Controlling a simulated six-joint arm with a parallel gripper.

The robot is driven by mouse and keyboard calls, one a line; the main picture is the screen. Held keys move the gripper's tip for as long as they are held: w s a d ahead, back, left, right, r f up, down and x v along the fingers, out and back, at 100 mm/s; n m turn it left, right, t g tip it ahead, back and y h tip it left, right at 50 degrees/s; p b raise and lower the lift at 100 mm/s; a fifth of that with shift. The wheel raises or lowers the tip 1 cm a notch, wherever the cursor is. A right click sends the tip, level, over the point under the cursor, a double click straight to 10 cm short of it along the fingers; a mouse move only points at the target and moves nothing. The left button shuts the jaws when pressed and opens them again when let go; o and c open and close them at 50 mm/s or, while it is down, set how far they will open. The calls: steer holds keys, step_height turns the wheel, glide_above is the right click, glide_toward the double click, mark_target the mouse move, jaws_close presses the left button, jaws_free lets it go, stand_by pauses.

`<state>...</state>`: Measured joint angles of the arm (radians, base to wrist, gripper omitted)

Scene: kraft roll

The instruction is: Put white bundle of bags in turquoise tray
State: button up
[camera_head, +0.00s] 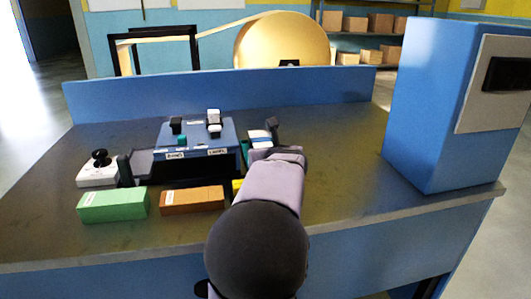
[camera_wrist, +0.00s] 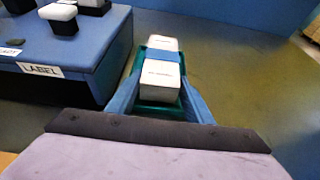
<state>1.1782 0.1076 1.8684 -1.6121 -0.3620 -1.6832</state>
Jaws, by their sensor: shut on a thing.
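The white bundle of bags (camera_wrist: 160,75), with a blue band around its middle, is between the fingers of my gripper (camera_wrist: 162,82) in the wrist view. My gripper is shut on it. The turquoise tray (camera_wrist: 158,106) shows as teal edges around and under the bundle; I cannot tell whether the bundle rests on its floor. In the head view the bundle (camera_head: 259,137) is just right of the blue machine, beyond my gripper (camera_head: 263,141), and my wrist hides most of the tray.
A blue machine (camera_head: 200,148) with labels stands close to the left of my gripper. Green (camera_head: 112,205) and brown (camera_head: 192,199) blocks lie in front, with a white joystick box (camera_head: 98,172) at left. A tall blue cabinet (camera_head: 440,110) stands at right. The table between is clear.

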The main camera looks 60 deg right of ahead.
steer(key=o, duration=1.2)
steer(key=shift+f, duration=0.1)
